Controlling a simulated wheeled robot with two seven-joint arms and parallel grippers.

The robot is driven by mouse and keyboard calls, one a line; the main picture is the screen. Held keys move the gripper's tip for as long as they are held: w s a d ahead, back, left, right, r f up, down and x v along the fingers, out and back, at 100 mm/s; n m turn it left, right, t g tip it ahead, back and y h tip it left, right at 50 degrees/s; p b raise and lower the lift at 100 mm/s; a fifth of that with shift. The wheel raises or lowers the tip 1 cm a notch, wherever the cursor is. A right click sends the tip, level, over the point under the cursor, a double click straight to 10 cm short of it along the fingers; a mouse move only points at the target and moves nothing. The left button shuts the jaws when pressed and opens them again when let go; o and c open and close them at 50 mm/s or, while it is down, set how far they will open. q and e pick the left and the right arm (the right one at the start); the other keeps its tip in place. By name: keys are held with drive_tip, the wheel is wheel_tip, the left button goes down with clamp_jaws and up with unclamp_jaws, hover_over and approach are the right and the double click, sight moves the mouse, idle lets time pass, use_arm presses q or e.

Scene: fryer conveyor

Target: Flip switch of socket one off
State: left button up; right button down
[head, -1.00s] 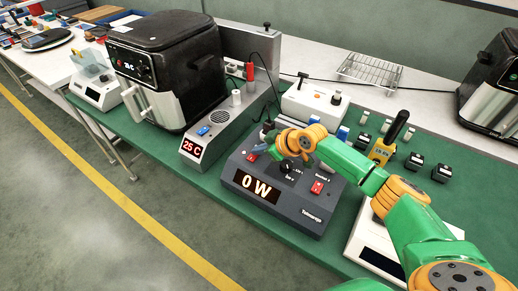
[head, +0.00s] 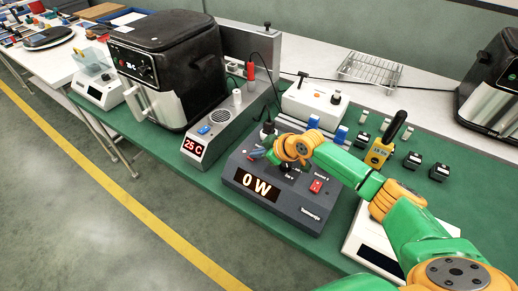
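The dark grey power meter box (head: 305,215) stands on the green bench mat and its display (head: 258,185) reads 0 W. A red switch (head: 316,186) shows on its right side. Another red switch (head: 251,157) shows partly at its left, close beside my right gripper. My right gripper (head: 262,152) is over the left part of the box, its fingers small and partly hidden by the orange wrist, so I cannot tell whether they are open or touch the switch. My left gripper is not in view.
A black air fryer (head: 165,65) and a grey unit (head: 205,130) reading 25 C stand left of the box. A white scale (head: 370,245) lies under my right arm. Several small black and white blocks and a yellow meter (head: 380,152) stand behind the arm.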

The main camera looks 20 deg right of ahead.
drive_tip(key=r+p, duration=0.1)
drive_tip(key=p, duration=0.1)
drive_tip(key=r+p, duration=0.4)
drive_tip(key=shift+a+r, duration=0.2)
drive_tip(key=shift+a, duration=0.15)
drive_tip(key=shift+s+d+r+b, duration=0.1)
drive_tip(key=shift+s+d+b, duration=0.55)
drive_tip(key=shift+s, duration=0.2)
drive_tip(key=b+v, duration=0.1)
drive_tip(key=v, duration=0.6)
drive_tip(key=shift+s+r, duration=0.25)
drive_tip(key=shift+d, duration=0.1)
